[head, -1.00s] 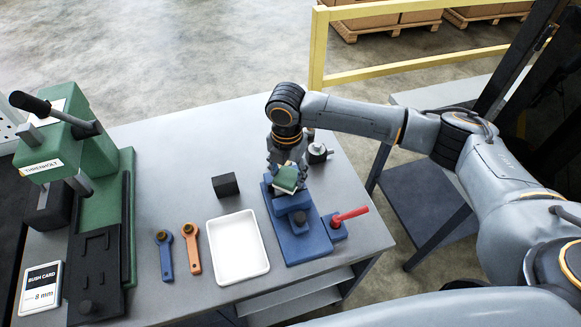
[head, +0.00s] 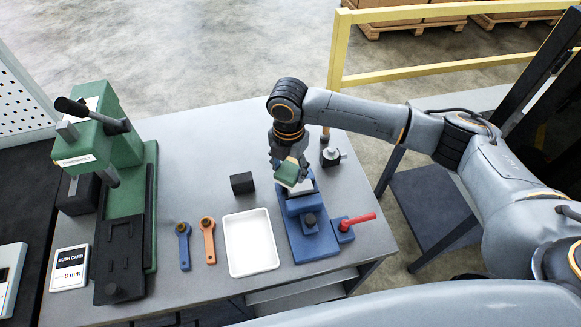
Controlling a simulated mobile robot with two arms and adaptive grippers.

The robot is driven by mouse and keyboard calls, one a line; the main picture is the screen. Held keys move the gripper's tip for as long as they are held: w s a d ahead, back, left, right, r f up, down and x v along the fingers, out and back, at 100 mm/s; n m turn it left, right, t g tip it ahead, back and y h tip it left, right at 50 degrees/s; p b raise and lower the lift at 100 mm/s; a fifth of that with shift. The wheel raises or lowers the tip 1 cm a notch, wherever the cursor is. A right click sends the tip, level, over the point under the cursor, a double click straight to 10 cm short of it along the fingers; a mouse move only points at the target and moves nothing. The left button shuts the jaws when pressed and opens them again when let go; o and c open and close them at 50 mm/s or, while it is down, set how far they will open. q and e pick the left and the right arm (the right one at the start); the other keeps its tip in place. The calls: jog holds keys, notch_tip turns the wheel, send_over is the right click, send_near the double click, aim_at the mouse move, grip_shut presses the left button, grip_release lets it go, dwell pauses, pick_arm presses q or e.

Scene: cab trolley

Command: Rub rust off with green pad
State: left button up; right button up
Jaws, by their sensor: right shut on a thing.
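My right gripper (head: 287,158) is shut on the green pad (head: 287,174) and points down at the table. The pad is over the far end of the blue vise (head: 308,226), at a pale block (head: 301,187) in its jaws. I cannot tell whether pad and block touch. The gripper and pad hide part of the block, and no rust can be made out on it. My left gripper is not in view.
A white tray (head: 250,243), orange tool (head: 207,240), blue tool (head: 184,246) and black block (head: 242,183) are left of the vise. A green press (head: 125,220) and bush card (head: 70,268) stand farther left. A small metal fixture (head: 331,156) is behind right.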

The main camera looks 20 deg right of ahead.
jog(key=shift+a+r, duration=0.15)
jog(key=shift+r, duration=1.15)
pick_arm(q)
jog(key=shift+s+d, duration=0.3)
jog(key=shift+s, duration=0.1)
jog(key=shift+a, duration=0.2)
